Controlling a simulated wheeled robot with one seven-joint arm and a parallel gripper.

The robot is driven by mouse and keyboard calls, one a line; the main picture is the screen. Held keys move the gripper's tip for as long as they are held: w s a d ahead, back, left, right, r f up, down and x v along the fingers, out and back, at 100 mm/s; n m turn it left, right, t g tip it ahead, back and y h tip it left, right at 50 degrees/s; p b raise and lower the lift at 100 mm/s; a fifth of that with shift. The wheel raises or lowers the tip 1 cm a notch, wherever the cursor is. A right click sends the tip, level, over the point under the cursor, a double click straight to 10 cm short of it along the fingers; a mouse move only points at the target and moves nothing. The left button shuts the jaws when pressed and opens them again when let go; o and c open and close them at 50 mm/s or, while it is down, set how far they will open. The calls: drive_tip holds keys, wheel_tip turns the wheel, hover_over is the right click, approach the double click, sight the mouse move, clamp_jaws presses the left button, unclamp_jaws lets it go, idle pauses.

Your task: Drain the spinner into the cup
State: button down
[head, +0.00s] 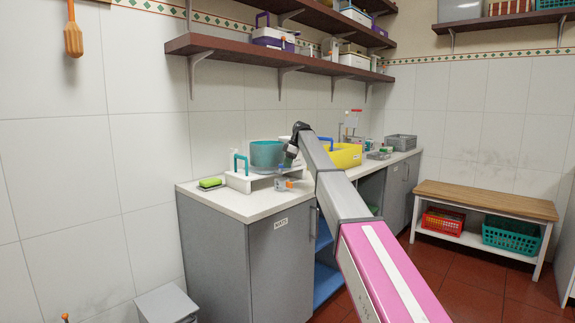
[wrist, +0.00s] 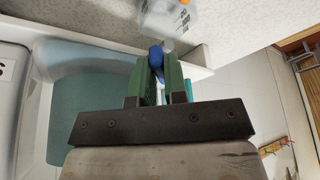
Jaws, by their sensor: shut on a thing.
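The spinner shows as a teal drum (head: 266,154) on a white base (head: 246,181) at the left part of the counter. In the wrist view the teal drum (wrist: 82,115) is at left. My gripper (head: 288,163) is beside the drum, on its right. In the wrist view my gripper (wrist: 158,66) has its green fingers closed on a small blue handle (wrist: 156,58). A clear cup (wrist: 172,18) with dark lettering and an orange part stands just beyond the fingertips. It also shows in the head view (head: 281,184), in front of the base. Its contents are unclear.
A green sponge (head: 210,183) lies at the counter's left end. A yellow basin (head: 345,156) and a grey basket (head: 401,142) stand farther right. A shelf (head: 270,52) hangs above. A wooden bench (head: 483,199) stands at right, with floor between.

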drive_tip(key=shift+s+a+m+t+h, duration=0.1)
drive_tip(key=shift+s+m+t, duration=0.3)
drive_tip(key=shift+m, duration=0.75)
drive_tip(key=shift+s+a+m+t+h, duration=0.1)
drive_tip(key=shift+s+m+t, duration=0.3)
drive_tip(key=shift+m, duration=0.7)
drive_tip(key=shift+s+a+m+t+h, duration=0.1)
drive_tip(key=shift+s+m+t, duration=0.25)
drive_tip(key=shift+m, duration=0.8)
drive_tip(key=c, duration=1.2)
unclamp_jaws()
drive_tip(key=shift+o, duration=0.2)
drive_tip(key=v, duration=1)
drive_tip(key=shift+s+r, duration=0.15)
drive_tip(key=shift+r, duration=0.25)
